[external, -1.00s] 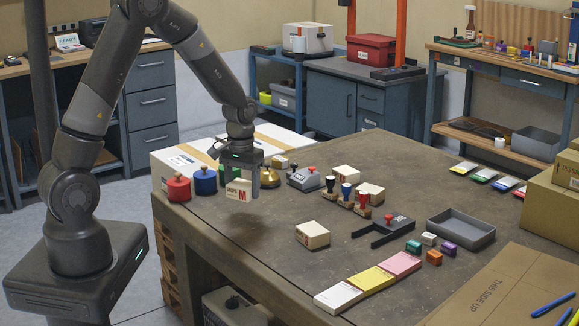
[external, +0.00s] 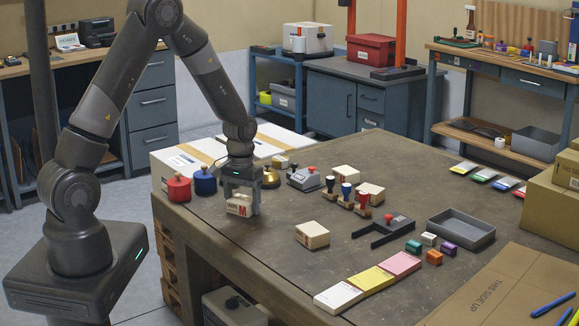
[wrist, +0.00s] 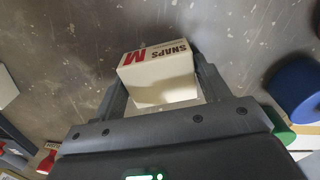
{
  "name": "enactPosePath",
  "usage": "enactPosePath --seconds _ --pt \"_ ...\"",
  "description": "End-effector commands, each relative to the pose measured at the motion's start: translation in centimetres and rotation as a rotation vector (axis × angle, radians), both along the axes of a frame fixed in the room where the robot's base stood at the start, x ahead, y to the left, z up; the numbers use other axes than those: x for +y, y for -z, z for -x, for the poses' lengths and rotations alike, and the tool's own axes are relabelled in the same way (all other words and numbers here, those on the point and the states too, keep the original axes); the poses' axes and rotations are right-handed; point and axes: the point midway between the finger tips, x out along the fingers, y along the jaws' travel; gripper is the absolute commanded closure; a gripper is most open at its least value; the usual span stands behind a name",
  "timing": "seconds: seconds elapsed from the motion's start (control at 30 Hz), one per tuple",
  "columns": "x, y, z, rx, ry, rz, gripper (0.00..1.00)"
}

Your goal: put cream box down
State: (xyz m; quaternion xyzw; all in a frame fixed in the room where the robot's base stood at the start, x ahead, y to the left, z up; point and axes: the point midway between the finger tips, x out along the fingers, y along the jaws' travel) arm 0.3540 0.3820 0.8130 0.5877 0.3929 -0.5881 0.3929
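The cream box (external: 238,206) with a red M is between the two fingers of my gripper (external: 241,203), near the table's left side. In the wrist view the same cream box (wrist: 158,72) shows its SNAPS label, and the fingers of my gripper (wrist: 160,85) lie along both its sides with no clear gap. The box looks level and is at or just above the table (external: 275,265); I cannot tell whether its underside touches.
Red (external: 178,188) and blue (external: 204,181) round pots stand left of my gripper. Another cream box (external: 312,235) lies to the right, with stamps (external: 347,192) and a black stand (external: 385,232) beyond. The table in front of my gripper is clear.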

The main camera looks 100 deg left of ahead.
Motion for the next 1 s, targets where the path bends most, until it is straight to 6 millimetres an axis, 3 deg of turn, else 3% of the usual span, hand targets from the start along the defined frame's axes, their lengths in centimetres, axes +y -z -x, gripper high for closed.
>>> enactPosePath --seconds 0.2,0.53,0.67,1.0 --pt "0.0 0.0 0.0 0.000 0.000 0.000 0.15" --pt "0.1 -0.8 0.0 -0.001 0.000 -0.003 0.15" --pt "0.1 -2.7 -0.1 -0.003 0.000 -0.004 0.15" --pt "0.0 -9.8 -0.1 -0.003 0.001 -0.004 0.15"
